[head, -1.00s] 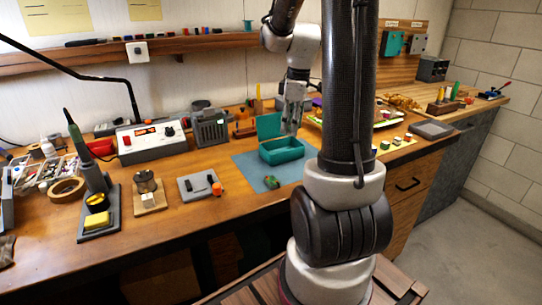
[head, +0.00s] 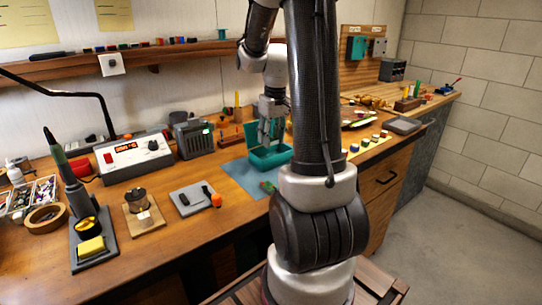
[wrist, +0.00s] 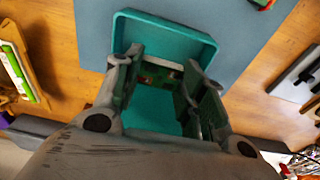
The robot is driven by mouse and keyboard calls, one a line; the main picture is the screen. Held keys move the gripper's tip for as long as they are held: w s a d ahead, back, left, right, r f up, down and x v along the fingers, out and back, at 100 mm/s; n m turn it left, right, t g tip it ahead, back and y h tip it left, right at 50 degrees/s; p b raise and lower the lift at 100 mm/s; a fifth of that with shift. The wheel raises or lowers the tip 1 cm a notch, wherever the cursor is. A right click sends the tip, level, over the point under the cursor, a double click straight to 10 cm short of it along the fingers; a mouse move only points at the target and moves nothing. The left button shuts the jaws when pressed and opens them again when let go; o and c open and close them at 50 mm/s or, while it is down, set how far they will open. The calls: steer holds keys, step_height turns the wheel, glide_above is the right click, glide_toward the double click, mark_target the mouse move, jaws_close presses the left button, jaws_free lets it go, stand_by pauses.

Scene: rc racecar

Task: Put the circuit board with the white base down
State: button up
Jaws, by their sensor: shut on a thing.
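My gripper (head: 267,140) points down at the open teal box (head: 272,161) on the blue mat. In the wrist view, the gripper (wrist: 162,62) is shut on a small circuit board (wrist: 155,73) with green and reddish parts. The board hangs over the box (wrist: 170,30), whose rim and teal floor show around the fingers. I cannot tell whether the board touches the box floor.
A small green and red part (head: 268,187) lies on the blue mat (head: 243,176) in front of the box. A grey plate (head: 198,198) with black and orange pieces lies to the left. A grey power unit (head: 133,156) stands farther left.

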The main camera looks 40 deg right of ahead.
mark_target(272, 144)
steer(key=shift+f, duration=3)
steer(key=o, duration=0.9)
steer(key=shift+f, duration=0.1)
steer(key=shift+c, duration=0.2)
step_height(272, 144, up, 12)
steer(key=s, duration=0.2)
steer(key=s+a+r+t, duration=0.1)
steer(key=s+a+r, duration=0.2)
steer(key=s+a, duration=0.5)
steer(key=s+a+r+t, duration=0.1)
steer(key=s+a+r, duration=0.2)
steer(key=s+a, duration=0.4)
steer(key=shift+s+a+r+n+t, duration=0.3)
steer(key=shift+s+a+t, duration=0.1)
steer(key=shift+a, duration=0.1)
